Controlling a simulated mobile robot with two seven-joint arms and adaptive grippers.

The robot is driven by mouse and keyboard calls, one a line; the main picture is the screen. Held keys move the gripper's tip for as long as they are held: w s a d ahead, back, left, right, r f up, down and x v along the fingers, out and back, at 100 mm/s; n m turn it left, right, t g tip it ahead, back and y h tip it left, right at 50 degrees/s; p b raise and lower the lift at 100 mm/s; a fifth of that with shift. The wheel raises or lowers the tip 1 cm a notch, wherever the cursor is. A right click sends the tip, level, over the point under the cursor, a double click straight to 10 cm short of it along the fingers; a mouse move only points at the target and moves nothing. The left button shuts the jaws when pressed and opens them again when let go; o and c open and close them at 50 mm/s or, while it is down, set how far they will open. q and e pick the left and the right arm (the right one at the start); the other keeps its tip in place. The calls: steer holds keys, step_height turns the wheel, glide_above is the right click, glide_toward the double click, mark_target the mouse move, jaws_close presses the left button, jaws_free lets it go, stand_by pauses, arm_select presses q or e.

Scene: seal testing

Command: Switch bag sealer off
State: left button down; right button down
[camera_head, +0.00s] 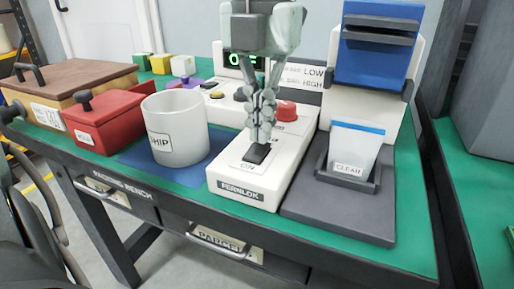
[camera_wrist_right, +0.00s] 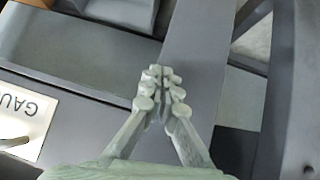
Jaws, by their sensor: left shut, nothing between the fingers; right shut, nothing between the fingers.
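The bag sealer (camera_head: 235,180) is a long white box marked FERNLOK on the green-topped bench. A black rocker switch (camera_head: 257,153) sits on its top near the front, beside the word ON. A red knob (camera_head: 286,110) is farther back on the top. My left gripper (camera_head: 262,138) comes down from above with its fingers shut and empty. Its tips are right at or just above the far end of the switch; I cannot tell whether they touch it. My right gripper (camera_wrist_right: 160,85) shows in the right wrist view, shut and empty, over grey bench parts, away from the sealer.
A white cup marked SHIP (camera_head: 175,130) stands on a blue mat left of the sealer. A red box (camera_head: 105,120) and a wooden-lidded box (camera_head: 70,80) are farther left.

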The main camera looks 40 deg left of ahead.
arm_select(q)
steer(key=shift+f+b, duration=0.5)
steer(key=shift+f, duration=0.05)
steer(key=shift+r, duration=0.1)
steer(key=shift+r+p, duration=2.35)
steer(key=shift+r, duration=1.05)
